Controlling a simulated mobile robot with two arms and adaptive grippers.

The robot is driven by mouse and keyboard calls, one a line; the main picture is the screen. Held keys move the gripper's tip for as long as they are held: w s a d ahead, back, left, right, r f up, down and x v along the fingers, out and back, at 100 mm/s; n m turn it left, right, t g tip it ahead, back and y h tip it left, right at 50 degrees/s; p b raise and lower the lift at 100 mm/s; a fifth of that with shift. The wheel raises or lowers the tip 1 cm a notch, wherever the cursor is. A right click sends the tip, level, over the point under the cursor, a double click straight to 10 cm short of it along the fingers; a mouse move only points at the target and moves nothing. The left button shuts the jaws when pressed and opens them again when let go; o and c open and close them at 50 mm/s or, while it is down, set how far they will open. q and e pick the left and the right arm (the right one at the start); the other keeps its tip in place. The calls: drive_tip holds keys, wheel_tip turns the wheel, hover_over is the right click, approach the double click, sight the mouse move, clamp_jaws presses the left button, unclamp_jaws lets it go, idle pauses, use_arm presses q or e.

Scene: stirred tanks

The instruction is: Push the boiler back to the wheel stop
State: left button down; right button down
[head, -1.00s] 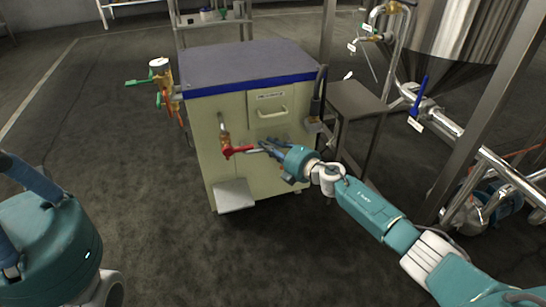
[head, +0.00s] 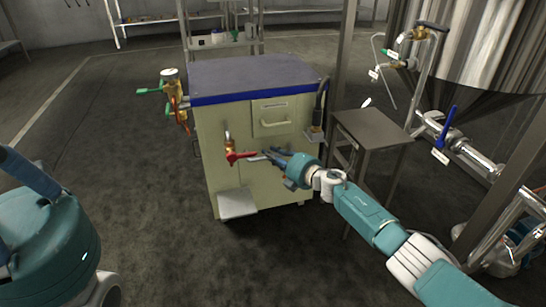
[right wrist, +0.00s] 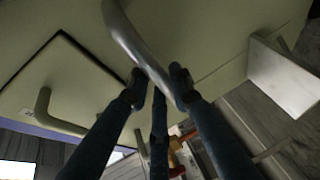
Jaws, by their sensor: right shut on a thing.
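The boiler (head: 225,178) is a cream cabinet with a blue-edged grey top. It stands upright on the floor in front of me. My right gripper (head: 270,155) is at its front face, shut on the grey bar handle. In the right wrist view the fingers (right wrist: 160,86) close around this curved handle (right wrist: 128,40). A red-levered tap (head: 237,156) is just left of the gripper. A drawer-like panel with a pull (head: 273,122) is above it. I cannot make out the wheel stop. My left gripper is out of view.
A small metal table (head: 372,130) stands close on the boiler's right, by a steel tank (head: 470,40) with pipes and valves. A metal rack (head: 218,50) stands behind the boiler. Brass valves (head: 173,92) stick out on its left side. The floor at left is open.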

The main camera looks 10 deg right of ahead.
drive_tip(key=shift+w+d+r, duration=0.15)
drive_tip(key=shift+d, duration=0.1)
drive_tip(key=c, duration=1.6)
unclamp_jaws()
drive_tip(key=shift+w, duration=0.1)
drive_tip(key=shift+o, duration=0.3)
drive_tip(key=shift+a, duration=0.15)
drive_tip(key=v, duration=1.2)
